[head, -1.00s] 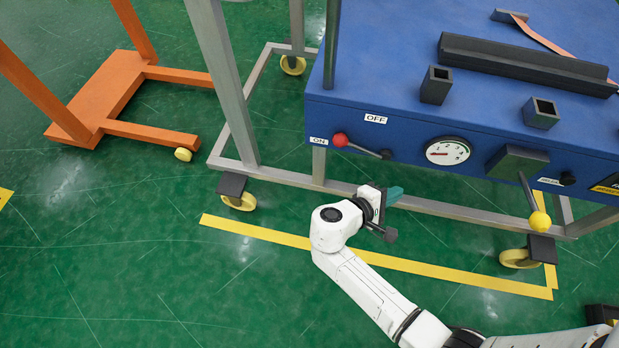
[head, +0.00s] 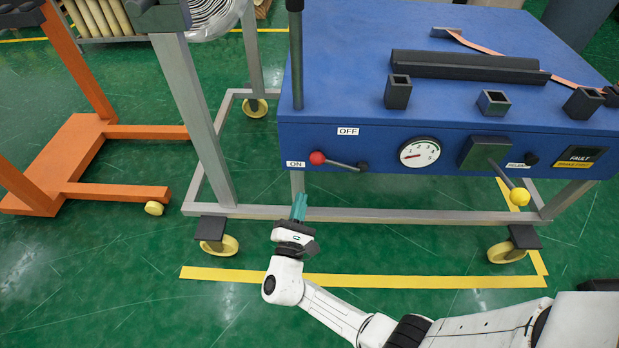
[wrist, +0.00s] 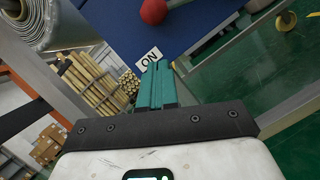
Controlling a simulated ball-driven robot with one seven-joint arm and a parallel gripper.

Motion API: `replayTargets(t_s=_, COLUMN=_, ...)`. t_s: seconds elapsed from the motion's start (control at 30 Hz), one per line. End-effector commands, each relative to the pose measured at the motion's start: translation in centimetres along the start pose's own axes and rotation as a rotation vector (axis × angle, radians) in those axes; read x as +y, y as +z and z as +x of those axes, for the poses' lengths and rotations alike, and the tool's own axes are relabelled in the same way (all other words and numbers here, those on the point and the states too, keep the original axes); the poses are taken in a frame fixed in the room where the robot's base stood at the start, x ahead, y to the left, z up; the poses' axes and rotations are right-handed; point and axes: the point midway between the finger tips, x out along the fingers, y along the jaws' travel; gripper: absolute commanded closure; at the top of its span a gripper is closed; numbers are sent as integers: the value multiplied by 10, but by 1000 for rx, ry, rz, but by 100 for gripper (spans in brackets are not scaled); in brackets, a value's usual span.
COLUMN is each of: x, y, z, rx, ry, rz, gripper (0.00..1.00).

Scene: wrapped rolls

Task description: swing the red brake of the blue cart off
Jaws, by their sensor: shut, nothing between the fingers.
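The blue cart (head: 400,186) stands on a grey metal frame with yellow castors. Its red-knobbed brake lever (head: 317,157) is on the front panel, pivoting at a dark hub to the right, with the knob beside the ON label (head: 296,164). The OFF label (head: 347,131) is above and to the right. My gripper (head: 299,200) is shut and empty, below and slightly left of the red knob, apart from it. In the wrist view the teal fingers (wrist: 157,85) are together, pointing toward the ON label, with the red knob (wrist: 153,11) beyond at the top.
A round gauge (head: 420,153) and a yellow-knobbed lever (head: 519,196) sit to the right on the same panel. The frame's grey front rail (head: 380,214) runs low behind my gripper. An orange cart (head: 75,165) stands at left. Green floor is clear in front.

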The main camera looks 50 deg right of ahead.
Motion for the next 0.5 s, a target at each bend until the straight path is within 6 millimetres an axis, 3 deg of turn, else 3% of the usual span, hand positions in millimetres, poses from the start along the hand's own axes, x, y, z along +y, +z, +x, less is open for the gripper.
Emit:
replayTargets(t_s=0.2, x=-1, y=4, z=42, rx=-2, ry=-3, rz=1, gripper=100)
replayTargets(t_s=0.5, x=0, y=27, z=63, rx=0, ry=-1, rz=2, gripper=100)
